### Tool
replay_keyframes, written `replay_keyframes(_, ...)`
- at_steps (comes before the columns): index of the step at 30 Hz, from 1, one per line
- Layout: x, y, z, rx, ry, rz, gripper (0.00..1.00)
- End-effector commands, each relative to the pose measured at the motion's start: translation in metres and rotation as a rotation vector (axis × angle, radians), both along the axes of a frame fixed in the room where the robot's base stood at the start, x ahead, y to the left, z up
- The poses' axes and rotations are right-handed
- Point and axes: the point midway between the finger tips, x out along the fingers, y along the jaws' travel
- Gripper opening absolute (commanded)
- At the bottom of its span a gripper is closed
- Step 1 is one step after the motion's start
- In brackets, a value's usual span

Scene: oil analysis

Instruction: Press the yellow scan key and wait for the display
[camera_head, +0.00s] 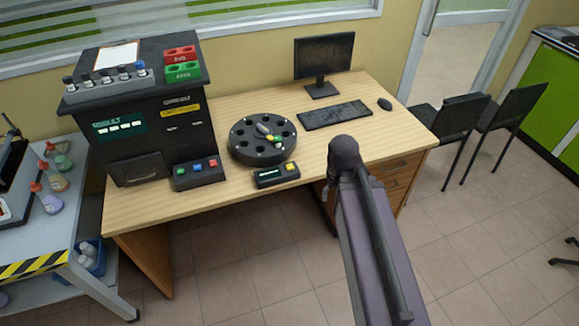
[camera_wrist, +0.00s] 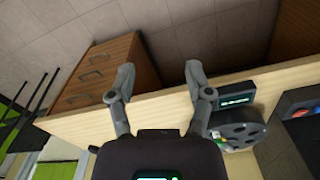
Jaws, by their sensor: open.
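A small black scan box (camera_head: 268,179) stands at the front edge of the wooden desk, with a lit display on its left and a yellow key (camera_head: 292,167) on its right. In the wrist view the box (camera_wrist: 238,100) and its lit display lie right of my right finger; I cannot make out the yellow key there. My gripper (camera_wrist: 159,80) is open and empty, its fingers spread near the desk's front edge. In the head view my arm mostly hides the gripper, to the right of the box. The display text is too small to read.
A round black carousel (camera_head: 240,150) stands behind the box. A button panel (camera_head: 198,174) and a large black analyser (camera_head: 150,135) are to its left. A keyboard (camera_head: 335,115) and monitor (camera_head: 323,58) stand at the back. The desk's front right is bare.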

Motion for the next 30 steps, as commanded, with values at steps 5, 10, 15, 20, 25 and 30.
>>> replay_keyframes(5,0.0,0.0,0.0,0.0,0.0,0.0,0.12)
replay_keyframes(10,0.0,0.0,0.0,0.0,0.0,0.0,0.0)
replay_keyframes(15,0.0,0.0,0.0,0.0,0.0,0.0,0.0)
replay_keyframes(20,0.0,0.0,0.0,0.0,0.0,0.0,0.0)
replay_keyframes(25,0.0,0.0,0.0,0.0,0.0,0.0,0.0)
replay_keyframes(30,0.0,0.0,0.0,0.0,0.0,0.0,0.0)
